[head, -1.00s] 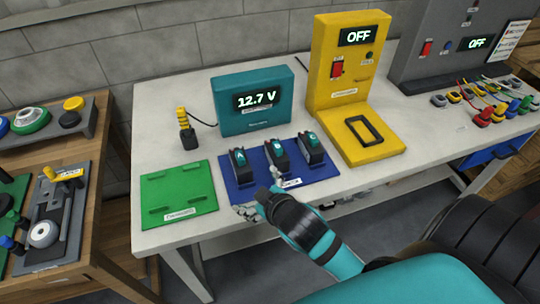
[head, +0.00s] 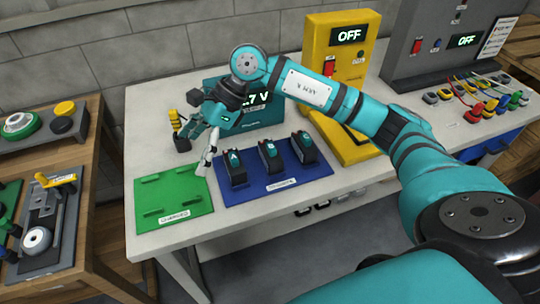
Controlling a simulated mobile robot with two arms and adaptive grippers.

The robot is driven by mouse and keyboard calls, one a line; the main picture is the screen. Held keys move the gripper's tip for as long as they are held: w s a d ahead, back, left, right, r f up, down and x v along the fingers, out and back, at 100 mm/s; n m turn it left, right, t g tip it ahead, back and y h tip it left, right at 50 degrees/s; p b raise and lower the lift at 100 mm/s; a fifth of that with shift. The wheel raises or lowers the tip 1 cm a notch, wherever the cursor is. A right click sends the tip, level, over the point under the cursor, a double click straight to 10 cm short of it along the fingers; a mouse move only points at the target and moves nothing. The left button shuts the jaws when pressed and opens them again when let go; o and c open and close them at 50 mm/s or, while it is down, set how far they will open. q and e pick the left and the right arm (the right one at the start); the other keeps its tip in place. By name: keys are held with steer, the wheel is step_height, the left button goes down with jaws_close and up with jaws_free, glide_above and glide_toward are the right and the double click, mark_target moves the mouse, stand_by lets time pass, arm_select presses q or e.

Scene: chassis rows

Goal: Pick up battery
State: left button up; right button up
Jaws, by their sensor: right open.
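Three dark batteries with teal tops stand in a row on the blue mat (head: 272,190): the left battery (head: 235,169), the middle battery (head: 270,157) and the right battery (head: 304,148). My right arm reaches across the table from the right. My right gripper (head: 207,166) is open and empty, pointing down just left of the left battery, near the gap between the green mat and the blue mat. I cannot tell its exact height above the table. The green mat (head: 173,202) is empty. My left gripper is out of view.
A teal meter (head: 262,118) stands behind, partly hidden by my arm, with a yellow-and-black probe (head: 180,131) to its left. A yellow tester (head: 333,55) reading OFF and a grey panel (head: 440,30) stand further right. Coloured clips and leads (head: 485,92) lie at the right.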

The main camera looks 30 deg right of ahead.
steer(key=w+d+r+h, duration=0.15)
steer(key=d+h, duration=0.35)
steer(key=d, duration=0.8)
steer(key=h, duration=0.3)
glide_toward(271, 145)
steer(key=shift+m+g, duration=0.3)
steer(key=f, duration=0.2)
steer(key=f+p, duration=0.1)
steer(key=f, duration=0.2)
steer(key=f+p, duration=0.1)
steer(key=f, duration=0.1)
steer(key=shift+w+f, duration=0.3)
steer(key=shift+f+p, duration=0.4)
steer(key=shift+f, duration=0.2)
step_height(271, 145, down, 4)
steer(key=shift+w+f+p, duration=0.15)
steer(key=shift+p, duration=0.4)
steer(key=shift+c, duration=0.3)
steer(key=c, duration=1.1)
steer(key=shift+c, duration=1)
